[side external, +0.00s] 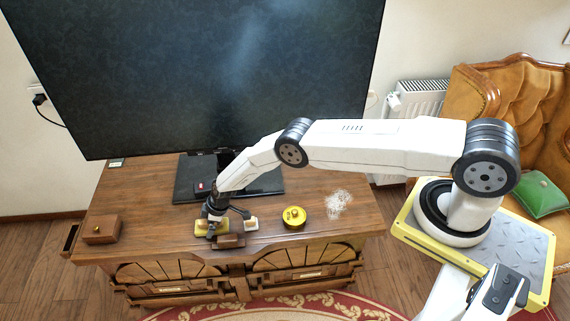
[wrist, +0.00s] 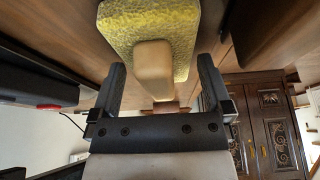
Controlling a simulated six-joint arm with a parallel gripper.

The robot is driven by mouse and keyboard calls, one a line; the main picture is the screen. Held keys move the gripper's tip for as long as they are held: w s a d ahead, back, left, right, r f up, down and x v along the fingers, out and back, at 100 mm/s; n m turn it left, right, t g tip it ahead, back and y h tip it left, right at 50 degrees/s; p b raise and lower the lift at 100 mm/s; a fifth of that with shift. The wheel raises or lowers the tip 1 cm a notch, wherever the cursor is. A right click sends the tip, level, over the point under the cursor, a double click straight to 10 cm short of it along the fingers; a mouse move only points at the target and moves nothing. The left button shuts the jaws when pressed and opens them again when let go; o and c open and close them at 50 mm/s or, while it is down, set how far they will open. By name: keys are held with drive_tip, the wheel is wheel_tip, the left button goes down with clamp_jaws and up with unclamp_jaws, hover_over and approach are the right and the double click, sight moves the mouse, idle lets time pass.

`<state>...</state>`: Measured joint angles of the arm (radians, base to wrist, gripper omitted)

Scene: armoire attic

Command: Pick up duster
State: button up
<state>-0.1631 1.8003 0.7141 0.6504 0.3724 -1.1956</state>
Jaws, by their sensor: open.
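The duster, a yellow textured pad (wrist: 187,20) with a pale wooden handle (wrist: 153,62), fills the upper middle of the wrist view. My gripper (wrist: 160,72) is open, with one finger on each side of the handle and a visible gap to each. In the side view, my gripper (side external: 229,220) is low over the front of the wooden cabinet top. A yellow part of the duster (side external: 202,228) shows at its left finger; the rest is partly hidden by the gripper.
A brown block (side external: 230,241) lies just in front of my gripper. A round brass tin (side external: 294,217) and a white dusty patch (side external: 338,203) are to the right. A wooden box (side external: 101,230) stands at left. A large television (side external: 200,70) rises behind.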

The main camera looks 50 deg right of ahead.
idle(0.4)
drive_tip(key=c, duration=1)
drive_tip(key=shift+c, duration=0.2)
drive_tip(key=shift+r, duration=0.25)
drive_tip(key=shift+r, duration=1.45)
drive_tip(key=s+d+r, duration=0.2)
drive_tip(key=s+r, duration=0.7)
drive_tip(key=s, duration=0.4)
drive_tip(key=shift+s+d+r, duration=0.35)
